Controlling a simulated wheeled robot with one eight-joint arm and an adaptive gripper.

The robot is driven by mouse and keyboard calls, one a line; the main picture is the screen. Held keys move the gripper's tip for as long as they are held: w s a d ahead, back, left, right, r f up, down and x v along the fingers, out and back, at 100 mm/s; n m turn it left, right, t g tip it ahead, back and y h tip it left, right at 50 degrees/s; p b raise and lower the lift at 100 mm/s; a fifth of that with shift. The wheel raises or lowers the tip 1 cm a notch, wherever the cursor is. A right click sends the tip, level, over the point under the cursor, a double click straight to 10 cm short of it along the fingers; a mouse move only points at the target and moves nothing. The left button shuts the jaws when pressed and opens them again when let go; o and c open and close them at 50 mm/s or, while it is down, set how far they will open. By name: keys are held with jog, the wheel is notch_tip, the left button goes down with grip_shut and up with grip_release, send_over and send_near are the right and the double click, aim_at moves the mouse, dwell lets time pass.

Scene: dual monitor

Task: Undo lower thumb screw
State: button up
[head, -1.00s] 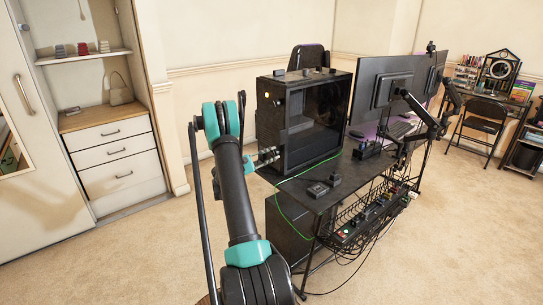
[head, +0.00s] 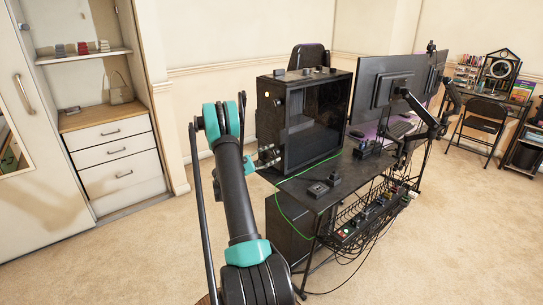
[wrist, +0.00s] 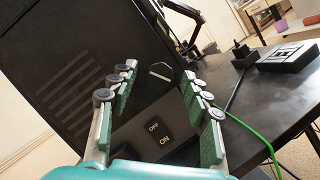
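The black computer tower (head: 320,122) stands upright on the left end of the desk. My gripper (head: 268,158) is beside the lower part of its left face. In the wrist view my gripper (wrist: 158,102) is open. Beyond the fingers the tower's dark face (wrist: 85,60) shows slanted vent slots, an OFF/ON switch (wrist: 158,133) and a pale-edged angular outline (wrist: 160,70). I cannot make out the lower thumb screw for certain in either view.
The black desk (head: 312,197) carries a small dark device (head: 318,189) and a green cable (head: 283,208) along its edge. Monitors (head: 385,85) stand behind on the right. A cable tray (head: 365,222) hangs at the desk side. Carpet is open in front and left.

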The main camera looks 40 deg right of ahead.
jog(key=v, duration=1.2)
jog(key=shift+s, duration=0.1)
